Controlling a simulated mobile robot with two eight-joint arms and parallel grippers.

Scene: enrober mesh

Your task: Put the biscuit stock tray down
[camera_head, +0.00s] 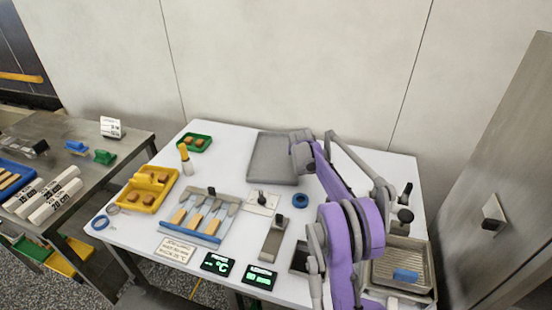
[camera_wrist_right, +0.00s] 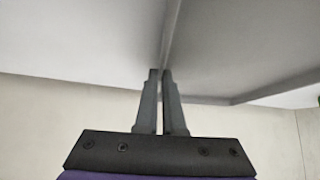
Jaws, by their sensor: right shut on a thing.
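The grey rectangular tray (camera_head: 268,160), which I take for the biscuit stock tray, is at the back middle of the white table and looks empty. My right gripper (camera_head: 298,137) is at its back right edge. In the right wrist view my gripper (camera_wrist_right: 160,75) is shut on a thin grey wall, and a broad grey surface of the tray (camera_wrist_right: 240,45) fills the upper right. I cannot tell whether the tray touches the table. My left gripper is not in view.
A green tray (camera_head: 207,149) and a yellow tray (camera_head: 149,204) hold brown pieces. A wire-rack tray (camera_head: 385,272) is at front right. The wall is close behind.

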